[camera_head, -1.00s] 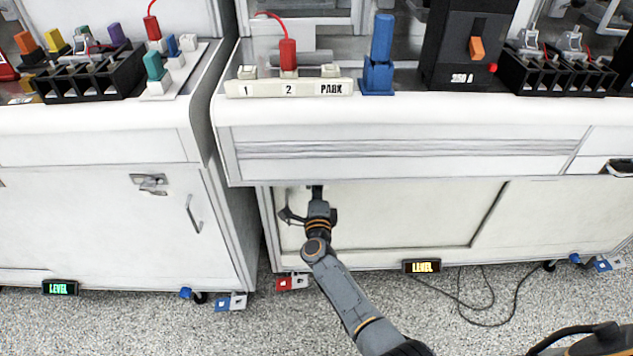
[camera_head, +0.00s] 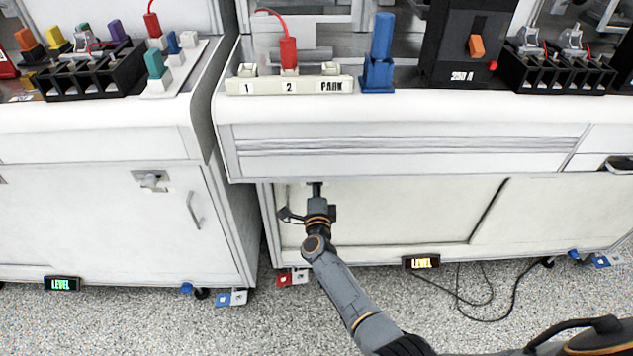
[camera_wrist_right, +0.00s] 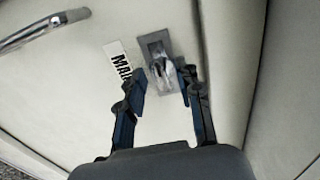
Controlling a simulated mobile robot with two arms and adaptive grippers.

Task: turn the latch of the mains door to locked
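The pale mains door (camera_head: 415,212) is under the middle bench in the head view. In the right wrist view its latch is a small silver knob (camera_wrist_right: 160,64) on a grey metal plate (camera_wrist_right: 152,40), beside a partly hidden label starting "MA" (camera_wrist_right: 121,62). My right gripper (camera_wrist_right: 163,76) is open, its two dark fingers on either side of the knob. I cannot tell whether either finger touches it. In the head view my right gripper (camera_head: 316,190) is at the door's upper left, just below the bench drawer edge, and the latch is hidden. My left gripper is not in view.
A silver bar handle (camera_wrist_right: 45,30) is at the upper left of the wrist view. The left cabinet has its own latch (camera_head: 150,179) and handle (camera_head: 194,212). The bench front (camera_head: 400,150) overhangs my gripper. An amber LEVEL display (camera_head: 421,262) and a black cable (camera_head: 480,300) lie low down.

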